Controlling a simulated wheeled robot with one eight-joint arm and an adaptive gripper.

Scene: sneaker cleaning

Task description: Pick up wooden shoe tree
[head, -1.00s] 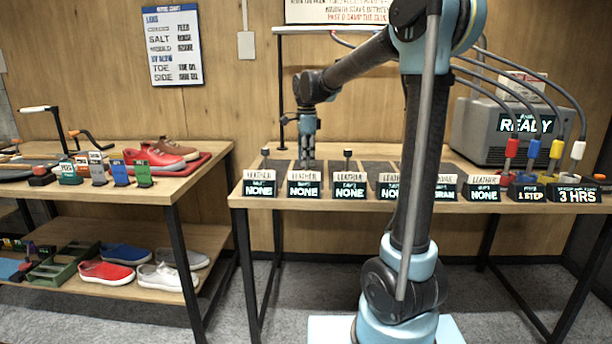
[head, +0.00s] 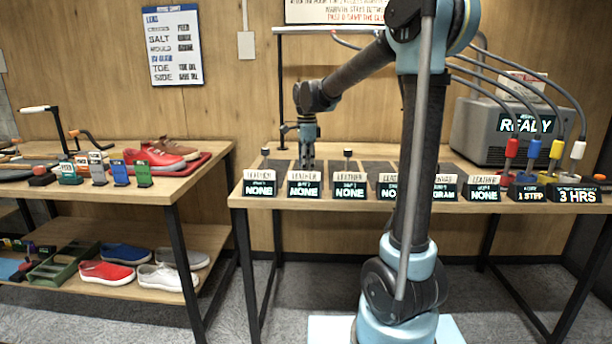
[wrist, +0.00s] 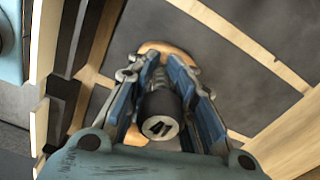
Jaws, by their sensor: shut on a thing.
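The wooden shoe tree (wrist: 168,50) shows in the wrist view as a tan piece with a grey stem and a dark round knob (wrist: 160,112). It is in a grey-floored bay of the middle table. My gripper (wrist: 158,64) points down over it, with one finger on each side of the knob and stem, and is shut on it. In the head view my gripper (head: 307,163) is low at the second bay from the left, behind a "LEATHER / NONE" sign (head: 304,184). The shoe tree cannot be made out there.
Dark knobs stand in the neighbouring bays, left (head: 265,153) and right (head: 347,154). Wooden dividers (wrist: 232,30) separate the bays. A row of signs lines the table's front edge. A grey machine (head: 500,130) with hoses is at right. The left table holds red shoes (head: 152,161).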

